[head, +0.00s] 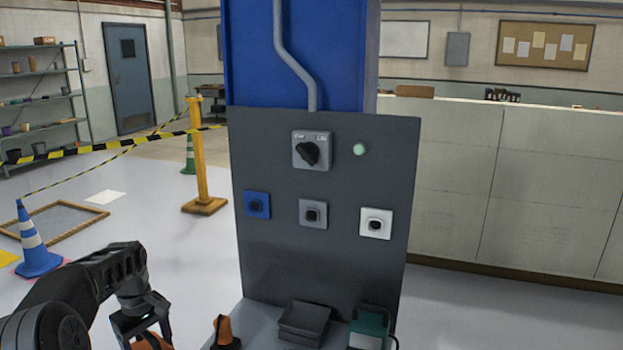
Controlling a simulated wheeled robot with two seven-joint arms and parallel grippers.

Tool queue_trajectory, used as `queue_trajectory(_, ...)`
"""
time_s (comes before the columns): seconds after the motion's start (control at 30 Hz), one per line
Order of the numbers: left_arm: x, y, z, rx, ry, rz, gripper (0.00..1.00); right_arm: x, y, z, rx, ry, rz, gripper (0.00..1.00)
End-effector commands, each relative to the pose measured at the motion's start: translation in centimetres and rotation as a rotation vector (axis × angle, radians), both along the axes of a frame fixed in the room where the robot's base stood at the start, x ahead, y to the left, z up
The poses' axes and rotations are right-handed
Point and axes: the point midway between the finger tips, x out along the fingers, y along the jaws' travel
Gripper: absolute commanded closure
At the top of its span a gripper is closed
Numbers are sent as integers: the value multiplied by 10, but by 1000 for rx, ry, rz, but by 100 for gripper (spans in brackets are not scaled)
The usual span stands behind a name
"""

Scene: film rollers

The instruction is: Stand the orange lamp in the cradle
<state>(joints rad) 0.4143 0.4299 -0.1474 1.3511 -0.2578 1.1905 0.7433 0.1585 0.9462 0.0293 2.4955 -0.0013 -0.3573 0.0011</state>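An orange piece with a dark base (224,330) stands at the left end of the grey ledge; it may be the orange lamp, but it is small and cut off below. My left gripper (147,334) is at the bottom edge, left of the ledge, pointing down. Another orange thing (152,342) shows between its fingers; whether they grip it is hidden by the frame edge. No cradle can be made out for certain. A dark grey open bin (305,321) and a green device (370,328) sit on the ledge. My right gripper is out of view.
A dark panel (270,275) rises behind the ledge, with a rotary switch (311,151), a pale green light (359,150), and blue (257,205), grey (313,214) and white (376,223) button plates. A traffic cone (37,247) and yellow post (199,160) stand left.

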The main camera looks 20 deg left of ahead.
Motion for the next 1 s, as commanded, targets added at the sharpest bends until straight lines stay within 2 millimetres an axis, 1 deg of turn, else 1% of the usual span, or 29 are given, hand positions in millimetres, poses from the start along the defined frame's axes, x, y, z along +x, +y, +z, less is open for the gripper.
queue_trajectory(0.03,3,-18,1,-3,-3,-58,100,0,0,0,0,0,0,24)
queue_trajectory(0.07,4,-26,1,-3,-3,-91,100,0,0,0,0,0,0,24)
queue_trajectory(0.1,6,-40,0,-3,-4,-143,100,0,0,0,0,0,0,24)
queue_trajectory(0.17,8,-60,-1,-3,-4,-222,100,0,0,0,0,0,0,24)
queue_trajectory(0.23,11,-88,-2,-2,-4,-331,100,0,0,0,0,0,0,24)
queue_trajectory(0.27,13,-104,-2,-4,-4,-391,100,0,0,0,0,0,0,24)
queue_trajectory(0.37,19,-158,-5,-3,-3,-602,100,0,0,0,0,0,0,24)
queue_trajectory(0.4,21,-181,-7,-2,-2,-692,100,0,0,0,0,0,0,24)
queue_trajectory(0.47,25,-213,-8,-2,-2,-818,100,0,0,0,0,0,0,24)
queue_trajectory(0.5,27,-233,-9,-2,-2,-895,100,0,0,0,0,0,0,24)
queue_trajectory(0.6,32,-271,-11,-1,-2,-1048,100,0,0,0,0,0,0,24)
queue_trajectory(0.7,35,-296,-12,0,-2,-1149,100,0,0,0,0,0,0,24)
queue_trajectory(0.8,37,-311,-12,1,-1,-1207,100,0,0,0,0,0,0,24)
queue_trajectory(0.83,37,-313,-12,1,-1,-1219,100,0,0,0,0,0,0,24)
queue_trajectory(1.0,38,-312,-12,1,-2,-1215,100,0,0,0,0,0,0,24)
